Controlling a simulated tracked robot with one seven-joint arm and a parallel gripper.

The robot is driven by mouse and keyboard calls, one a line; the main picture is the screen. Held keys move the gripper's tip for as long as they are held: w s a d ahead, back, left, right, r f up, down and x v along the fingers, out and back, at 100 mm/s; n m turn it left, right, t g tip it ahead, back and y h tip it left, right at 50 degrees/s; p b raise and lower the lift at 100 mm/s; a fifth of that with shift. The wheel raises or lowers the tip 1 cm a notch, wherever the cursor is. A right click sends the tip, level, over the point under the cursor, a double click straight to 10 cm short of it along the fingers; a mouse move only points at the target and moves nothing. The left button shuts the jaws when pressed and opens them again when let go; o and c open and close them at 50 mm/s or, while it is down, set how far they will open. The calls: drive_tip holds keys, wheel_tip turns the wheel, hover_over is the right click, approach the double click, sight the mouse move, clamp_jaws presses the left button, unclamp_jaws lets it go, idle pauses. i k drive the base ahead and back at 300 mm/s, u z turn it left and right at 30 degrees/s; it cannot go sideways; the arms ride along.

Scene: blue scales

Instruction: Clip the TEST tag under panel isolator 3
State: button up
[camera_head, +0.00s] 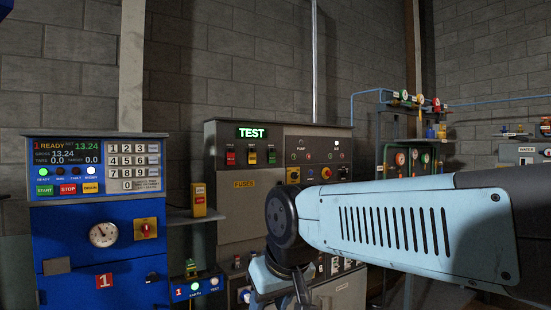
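The grey panel (222,208) stands in the middle, with a lit green TEST sign (251,132) on its upper front. Below the sign is a row of three small coloured units: a red one (230,158), a middle one (252,157) and a green one (271,155). Their labels are too small to read, so I cannot tell which is isolator 3. I cannot make out a loose TEST tag. My pale blue arm crosses from the right and covers the panel's lower right. Its end (288,283) points down at the bottom edge; the fingers are not clear.
A blue scales cabinet (80,240) with display, keypad and dial stands left. A yellow box (198,200) stands on a shelf between cabinet and panel. A small blue control box (196,286) sits low in front. Pipes and gauges (405,95) are behind my arm.

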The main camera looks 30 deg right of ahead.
sight(253, 155)
drive_tip(key=z, duration=0.75)
drive_tip(key=i, duration=1.75)
drive_tip(key=u, duration=0.25)
